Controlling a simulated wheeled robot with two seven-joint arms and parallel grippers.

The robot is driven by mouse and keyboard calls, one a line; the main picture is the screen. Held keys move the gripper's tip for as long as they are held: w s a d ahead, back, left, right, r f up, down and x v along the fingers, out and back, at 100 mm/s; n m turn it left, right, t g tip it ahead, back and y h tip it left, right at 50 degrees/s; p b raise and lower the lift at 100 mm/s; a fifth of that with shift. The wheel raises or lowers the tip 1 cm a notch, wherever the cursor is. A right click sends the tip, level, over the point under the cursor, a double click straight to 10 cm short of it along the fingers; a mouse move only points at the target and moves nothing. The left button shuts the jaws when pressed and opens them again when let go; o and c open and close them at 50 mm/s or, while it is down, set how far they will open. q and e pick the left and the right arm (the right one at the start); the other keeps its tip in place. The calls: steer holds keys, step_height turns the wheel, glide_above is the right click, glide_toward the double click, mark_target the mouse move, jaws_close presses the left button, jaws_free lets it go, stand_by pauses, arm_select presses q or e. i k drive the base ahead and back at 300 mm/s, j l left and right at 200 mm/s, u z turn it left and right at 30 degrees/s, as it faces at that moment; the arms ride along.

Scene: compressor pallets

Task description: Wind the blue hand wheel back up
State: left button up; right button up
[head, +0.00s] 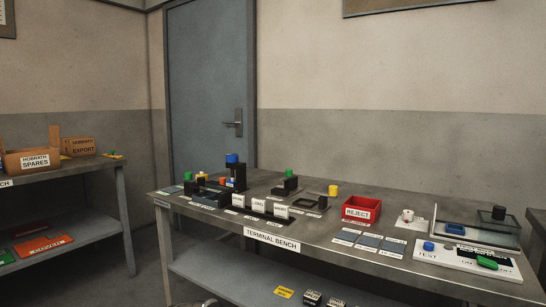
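A blue knob-like top (233,158), which looks like the blue hand wheel, sits on a dark upright fixture (238,172) on the terminal bench (320,222). It is at the left part of the bench, in front of the door. How far the wheel is wound cannot be told at this size. Neither of my grippers shows in the head view.
Green, yellow and orange-topped parts crowd around the fixture. A red reject bin (361,209) stands mid-bench. A test panel (467,257) with a blue button (429,246) and green handle (487,263) is at right. A spares shelf (70,170) stands left, with floor between.

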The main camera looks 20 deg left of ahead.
mark_target(230, 158)
steer(key=j+z, duration=0.3)
steer(key=j, duration=0.4)
steer(key=j+z, duration=0.25)
steer(key=j, duration=0.45)
steer(key=k+j+z, duration=0.1)
steer(key=j+z, duration=0.2)
steer(key=j, duration=0.4)
